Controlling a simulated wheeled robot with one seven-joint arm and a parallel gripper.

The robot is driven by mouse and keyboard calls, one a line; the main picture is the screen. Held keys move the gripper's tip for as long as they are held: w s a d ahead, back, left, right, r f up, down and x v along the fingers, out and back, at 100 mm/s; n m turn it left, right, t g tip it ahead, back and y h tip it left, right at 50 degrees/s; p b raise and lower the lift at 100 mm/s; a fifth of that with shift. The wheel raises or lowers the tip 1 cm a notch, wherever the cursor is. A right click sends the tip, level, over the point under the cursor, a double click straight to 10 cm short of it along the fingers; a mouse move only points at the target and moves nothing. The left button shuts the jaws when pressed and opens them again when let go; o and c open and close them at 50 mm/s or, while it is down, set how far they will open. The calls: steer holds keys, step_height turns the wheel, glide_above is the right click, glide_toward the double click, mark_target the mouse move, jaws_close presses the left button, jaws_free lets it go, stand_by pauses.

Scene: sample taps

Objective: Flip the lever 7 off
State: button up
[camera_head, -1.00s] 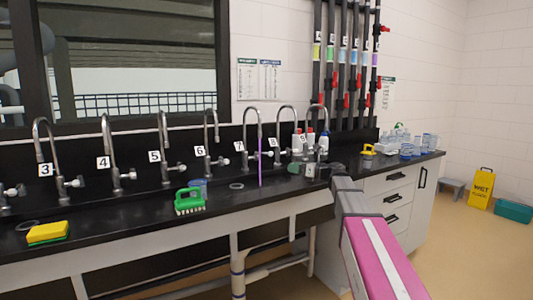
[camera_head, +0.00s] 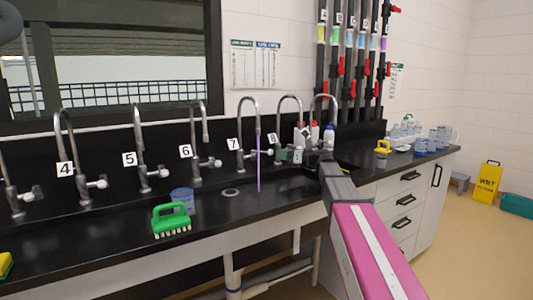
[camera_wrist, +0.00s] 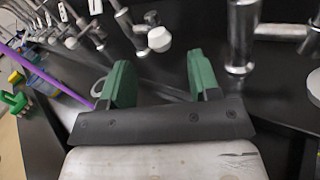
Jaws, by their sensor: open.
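Tap 7 is marked by a label (camera_head: 234,144) on the black back panel. Its curved metal spout (camera_head: 257,120) pours a thin purple stream (camera_head: 258,172) onto the counter. Its white lever (camera_head: 252,154) sticks out to the right of the tap body, close to the stream. My gripper (camera_head: 290,155) is to the right of tap 7, near tap 8. In the wrist view its green fingers (camera_wrist: 160,82) are apart with nothing between them. A white tap knob (camera_wrist: 159,39) is ahead of them; I cannot tell its tap number. The purple stream (camera_wrist: 32,74) is at the left.
Taps 4, 5 and 6 (camera_head: 196,140) stand to the left. A green brush (camera_head: 171,220) and a blue cup (camera_head: 182,198) are on the black counter (camera_head: 110,240). Bottles (camera_head: 314,132) stand behind my gripper. A yellow-topped item (camera_head: 382,148) is at the right.

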mark_target(267, 152)
steer(key=x, duration=0.8)
steer(key=shift+a, duration=0.1)
jaws_close()
